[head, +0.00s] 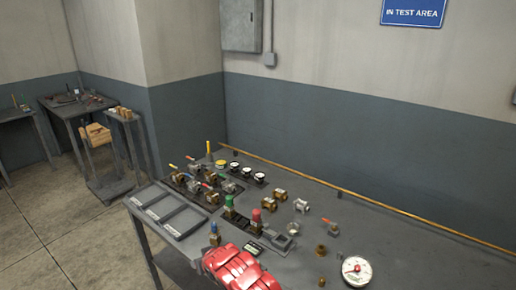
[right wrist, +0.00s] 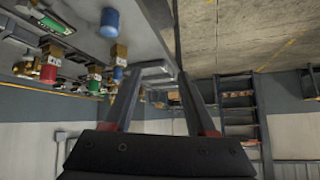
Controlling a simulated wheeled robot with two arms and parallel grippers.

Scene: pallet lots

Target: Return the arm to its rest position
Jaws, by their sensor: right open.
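My right gripper (right wrist: 160,82) shows in the right wrist view with its two dark fingers apart and nothing held between them. It is close to the edge of the grey workbench, which appears upside down at the upper left of that view. In the head view a red shell, which looks like part of my arm, is at the bottom middle by the bench's front edge. The right gripper's fingers cannot be made out there. My left gripper is in neither view.
The workbench (head: 420,240) holds valves, a fitting with a red cap (head: 256,216), a fitting with a blue top (head: 214,232), a grey tray (head: 168,212) and a white pressure gauge (head: 357,270). Side tables (head: 75,108) stand at the left. Open floor (head: 50,230) lies between.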

